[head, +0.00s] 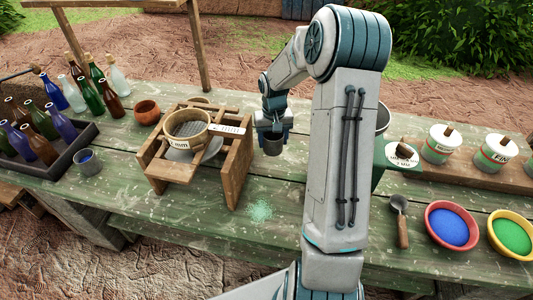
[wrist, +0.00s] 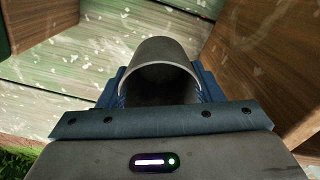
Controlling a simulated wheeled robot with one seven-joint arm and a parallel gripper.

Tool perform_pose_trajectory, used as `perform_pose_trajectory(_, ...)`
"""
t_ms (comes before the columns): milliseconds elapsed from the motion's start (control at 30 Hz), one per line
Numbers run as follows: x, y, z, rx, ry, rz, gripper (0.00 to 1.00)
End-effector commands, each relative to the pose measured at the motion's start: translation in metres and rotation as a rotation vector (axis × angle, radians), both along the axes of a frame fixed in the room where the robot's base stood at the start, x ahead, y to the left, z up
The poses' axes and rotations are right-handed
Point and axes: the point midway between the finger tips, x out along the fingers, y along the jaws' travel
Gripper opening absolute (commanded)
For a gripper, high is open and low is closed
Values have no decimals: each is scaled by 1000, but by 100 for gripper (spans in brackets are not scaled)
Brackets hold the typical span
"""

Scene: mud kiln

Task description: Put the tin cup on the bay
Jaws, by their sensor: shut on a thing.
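My gripper (head: 272,128) points down above the green table, between the wooden sieve stand and my own arm. It is shut on a dark grey tin cup (head: 272,146). In the wrist view the cup (wrist: 162,50) sits between the two blue jaws, its rim and dark inside showing. The cup looks held above the planks; I cannot tell how high. No spot is clearly marked as the bay, so I cannot tell which place it is. Another metal cup (head: 87,163) with something blue in it stands at the left, beside the bottle crate.
The wooden stand (head: 236,172) holds a round sieve (head: 186,130) close left of my gripper. A bottle crate (head: 68,150) is at left. White tins (head: 442,146), a scoop (head: 401,222) and bowls of blue (head: 452,226) and green powder (head: 512,236) are at right. Pale green powder (head: 259,211) lies on the table front.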

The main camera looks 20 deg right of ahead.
Motion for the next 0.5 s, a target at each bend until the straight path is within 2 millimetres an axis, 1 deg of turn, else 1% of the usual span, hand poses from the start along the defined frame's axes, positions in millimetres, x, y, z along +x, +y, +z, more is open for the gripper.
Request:
perform_pose_trajectory(33, 0, 1, -9, 1, 5, 1, 37)
perform_pose_trajectory(100, 0, 1, -21, 2, 4, 1, 37)
perform_pose_trajectory(367, 0, 1, -43, 1, 3, 3, 37)
perform_pose_trajectory(500, 0, 2, -62, 1, 4, 3, 37)
